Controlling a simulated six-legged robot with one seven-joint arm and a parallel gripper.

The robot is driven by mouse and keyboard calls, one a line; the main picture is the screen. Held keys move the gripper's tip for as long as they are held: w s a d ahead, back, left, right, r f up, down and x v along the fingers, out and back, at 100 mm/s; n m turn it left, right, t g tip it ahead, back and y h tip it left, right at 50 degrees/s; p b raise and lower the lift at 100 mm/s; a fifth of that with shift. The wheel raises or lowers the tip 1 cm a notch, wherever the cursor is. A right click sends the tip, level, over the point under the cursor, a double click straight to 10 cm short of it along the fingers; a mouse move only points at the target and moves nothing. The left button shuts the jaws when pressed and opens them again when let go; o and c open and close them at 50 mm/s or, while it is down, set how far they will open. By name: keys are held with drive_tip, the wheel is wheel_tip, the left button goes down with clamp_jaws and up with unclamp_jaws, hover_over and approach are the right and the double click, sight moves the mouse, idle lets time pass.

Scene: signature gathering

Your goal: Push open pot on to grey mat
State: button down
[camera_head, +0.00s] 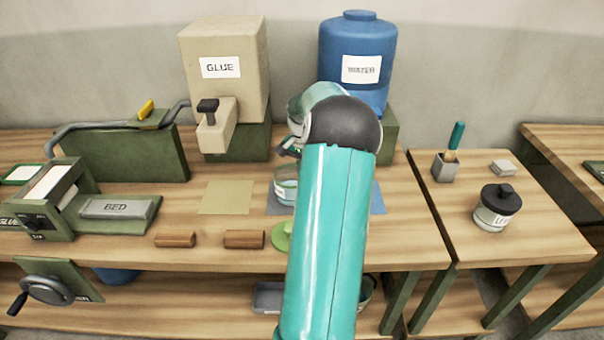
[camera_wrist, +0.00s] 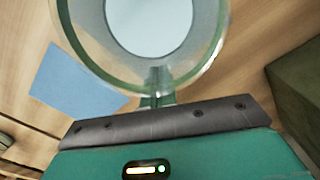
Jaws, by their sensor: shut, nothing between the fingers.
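The open pot (camera_head: 285,192) is a clear glass jar with pale contents, upright on the table just left of my arm. The grey mat (camera_head: 271,206) shows at the pot's left and lower side, partly hidden by the pot and my arm. I cannot tell how much of the pot's base lies on it. In the wrist view the pot (camera_wrist: 101,57) fills the top, seen from above. My gripper (camera_wrist: 156,80) is shut and empty, its fingertips at the pot's near wall, seemingly touching it. In the head view the fingers (camera_head: 289,150) are mostly hidden behind my arm.
A tan mat (camera_head: 225,197) lies left of the grey one. A blue mat (camera_head: 377,198) lies right of my arm. A green lid (camera_head: 281,237) and two brown blocks (camera_head: 244,239) sit near the front edge. The glue box (camera_head: 223,70) and water barrel (camera_head: 357,55) stand behind.

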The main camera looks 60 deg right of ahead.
wheel_tip(320, 180, up, 12)
drive_tip(key=shift+r, duration=0.2)
drive_tip(key=shift+a, duration=0.15)
